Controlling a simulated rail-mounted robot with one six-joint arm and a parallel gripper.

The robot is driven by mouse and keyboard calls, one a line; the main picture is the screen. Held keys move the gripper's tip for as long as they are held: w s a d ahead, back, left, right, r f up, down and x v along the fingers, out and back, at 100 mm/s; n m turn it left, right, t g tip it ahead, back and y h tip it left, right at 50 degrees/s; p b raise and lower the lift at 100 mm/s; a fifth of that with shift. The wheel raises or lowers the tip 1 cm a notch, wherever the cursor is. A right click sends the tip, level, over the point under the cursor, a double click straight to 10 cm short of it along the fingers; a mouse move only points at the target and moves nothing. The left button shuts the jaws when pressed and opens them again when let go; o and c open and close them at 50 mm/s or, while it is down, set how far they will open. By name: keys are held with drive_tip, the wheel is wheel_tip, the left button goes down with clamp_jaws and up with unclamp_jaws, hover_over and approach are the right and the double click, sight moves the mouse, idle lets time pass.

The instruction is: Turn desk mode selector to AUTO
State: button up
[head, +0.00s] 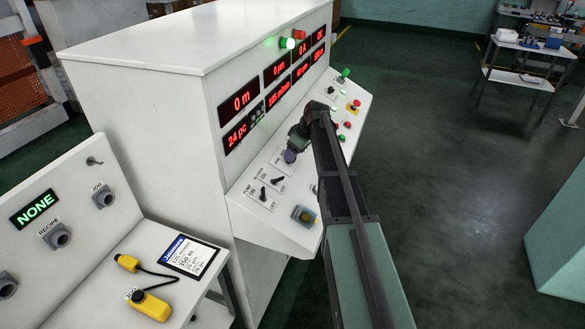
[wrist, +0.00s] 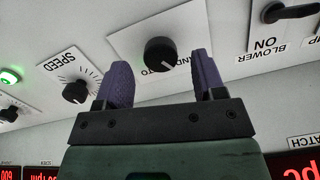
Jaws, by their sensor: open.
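The desk mode selector (wrist: 160,54) is a round black knob on a light plate in the wrist view, with a pale pointer mark toward its lower right. Its label is partly covered by a finger; only "AN" and "TO" letters show. My gripper (wrist: 159,74) is open, with one purple finger on each side of the knob and gaps between. In the head view my gripper (head: 291,155) is over the sloped desk panel (head: 292,228) and hides the selector. Contact with the panel cannot be told.
In the wrist view a speed knob (wrist: 75,92) is to the left and a blower switch (wrist: 288,12) to the right.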

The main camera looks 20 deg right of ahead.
drive_tip(key=b+x, duration=0.1)
drive_tip(key=x, duration=0.1)
drive_tip(key=shift+f, duration=0.35)
drive_tip(key=shift+a+r, duration=0.1)
drive_tip(key=shift+r, duration=0.05)
drive_tip(key=shift+c, duration=0.4)
drive_tip(key=c, duration=0.8)
drive_tip(key=shift+c, duration=0.2)
drive_tip(key=shift+m, duration=0.3)
drive_tip(key=m, duration=1.1)
drive_tip(key=shift+y, duration=0.3)
